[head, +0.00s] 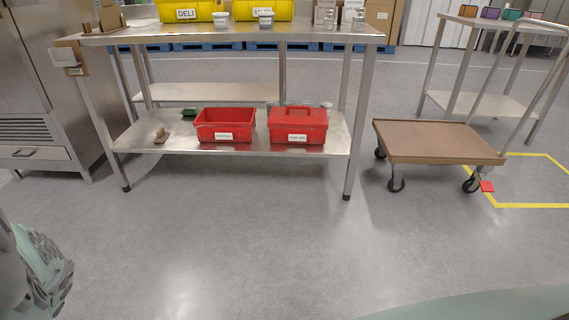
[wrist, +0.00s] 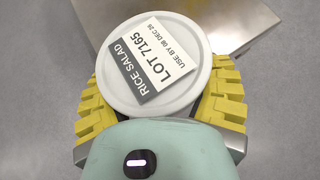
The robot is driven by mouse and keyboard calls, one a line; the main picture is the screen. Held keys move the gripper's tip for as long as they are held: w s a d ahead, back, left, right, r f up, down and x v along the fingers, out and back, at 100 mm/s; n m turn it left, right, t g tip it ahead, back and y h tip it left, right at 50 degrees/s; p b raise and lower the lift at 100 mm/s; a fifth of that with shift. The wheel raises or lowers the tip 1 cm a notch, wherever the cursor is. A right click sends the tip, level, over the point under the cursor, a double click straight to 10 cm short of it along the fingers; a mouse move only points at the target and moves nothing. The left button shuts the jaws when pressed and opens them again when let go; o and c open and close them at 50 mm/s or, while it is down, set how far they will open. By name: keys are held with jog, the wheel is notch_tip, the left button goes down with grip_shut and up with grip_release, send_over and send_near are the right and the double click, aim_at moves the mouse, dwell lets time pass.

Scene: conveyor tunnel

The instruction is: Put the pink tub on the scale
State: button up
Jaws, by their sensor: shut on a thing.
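In the wrist view a round tub with a pale grey-white lid (wrist: 190,95) sits between the two yellow ribbed fingers of my gripper (wrist: 158,85). The fingers are shut on its sides. Its label reads RICE SALAD, LOT 7165, USE BY 08 DEC 26. The lid hides the tub's walls, so I cannot tell whether it is pink. In the head view I cannot make out a scale or my gripper's fingers. Two small pale tubs, one at left (head: 220,19) and one at right (head: 265,19), stand on the steel table.
The steel table (head: 330,37) carries yellow bins (head: 262,10) and jars; its lower shelf (head: 170,142) holds two red boxes. A brown-topped trolley (head: 440,142) stands at right, a steel cabinet (head: 25,100) at left. The grey floor in front is clear. A metal surface (wrist: 235,25) shows beyond the held tub.

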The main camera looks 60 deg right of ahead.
jog(key=shift+m+y, duration=0.3)
jog(key=shift+y, duration=0.3)
jog(key=s+f+b, duration=0.1)
jog(key=f, duration=0.1)
jog(key=s+a+f+b, duration=0.1)
jog(key=s+f, duration=0.1)
jog(key=s+a+f+b, duration=0.1)
jog(key=f, duration=0.1)
jog(key=shift+s+f+b, duration=0.2)
jog(key=shift+f+b, duration=0.1)
jog(key=shift+f, duration=0.05)
jog(key=shift+s+a+f, duration=0.1)
jog(key=shift+s+a, duration=0.05)
jog(key=shift+a, duration=0.25)
jog(key=a+b, duration=0.2)
jog(key=a, duration=0.3)
jog(key=a+f+b, duration=0.1)
jog(key=a+b, duration=0.1)
jog(key=a, duration=0.3)
jog(key=a+b, duration=0.1)
jog(key=a, duration=0.3)
jog(key=shift+a+f+b, duration=0.2)
jog(key=shift+a+b, duration=0.2)
jog(key=f+b, duration=0.1)
jog(key=a+f+b, duration=0.1)
jog(key=f+b, duration=0.1)
jog(key=shift+f+b, duration=0.3)
jog(key=shift+d, duration=0.15)
jog(key=o, duration=1.3)
